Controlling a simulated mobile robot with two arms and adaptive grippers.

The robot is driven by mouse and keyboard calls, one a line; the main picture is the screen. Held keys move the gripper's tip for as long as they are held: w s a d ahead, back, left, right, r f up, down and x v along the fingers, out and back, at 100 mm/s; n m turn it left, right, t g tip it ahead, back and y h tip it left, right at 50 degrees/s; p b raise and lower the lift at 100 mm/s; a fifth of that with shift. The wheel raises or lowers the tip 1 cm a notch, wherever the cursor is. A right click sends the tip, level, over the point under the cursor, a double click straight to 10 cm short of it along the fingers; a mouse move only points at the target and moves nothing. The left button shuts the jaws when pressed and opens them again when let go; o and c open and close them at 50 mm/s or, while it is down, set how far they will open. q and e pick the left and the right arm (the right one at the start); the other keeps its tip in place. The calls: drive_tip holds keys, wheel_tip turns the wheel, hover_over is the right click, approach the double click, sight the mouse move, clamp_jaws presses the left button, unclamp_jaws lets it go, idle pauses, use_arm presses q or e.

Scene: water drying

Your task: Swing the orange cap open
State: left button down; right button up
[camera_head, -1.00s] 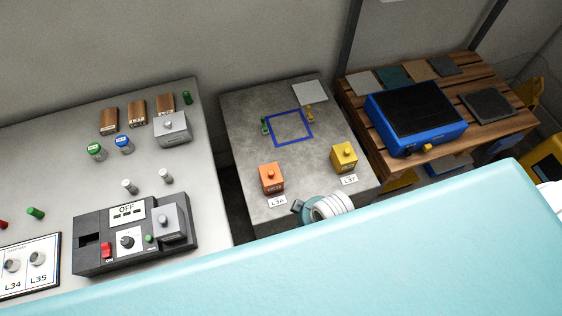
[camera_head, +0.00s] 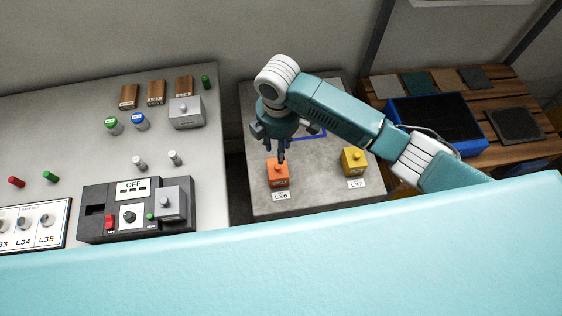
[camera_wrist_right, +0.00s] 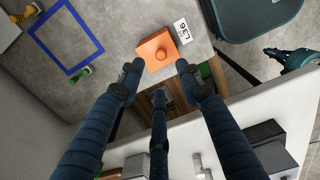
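The orange cap (camera_head: 279,175), a box-like piece with a round knob on top, sits on the grey table behind the label L36. It also shows in the right wrist view (camera_wrist_right: 157,51), sitting flat. My right gripper (camera_head: 281,153) is above it, pointing down. In the right wrist view my right gripper (camera_wrist_right: 160,74) has its fingers spread apart, with two fingertips on either side of the cap in the picture. I cannot tell whether any finger touches it. What looks like my left gripper (camera_wrist_right: 290,57) shows at the right edge of the wrist view; its finger state is unclear.
A yellow cap (camera_head: 354,161) stands to the right by label L37. A blue square outline (camera_head: 310,131) lies behind, partly hidden by my arm. A gap separates this table from the left table (camera_head: 215,150), which bears a dark control station (camera_head: 97,226). A blue device (camera_head: 440,118) stands right.

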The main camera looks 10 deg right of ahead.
sight(279, 166)
wheel_tip(279, 166, down, 11)
drive_tip(key=shift+r+p, duration=0.2)
drive_tip(key=shift+p, duration=0.15)
clamp_jaws()
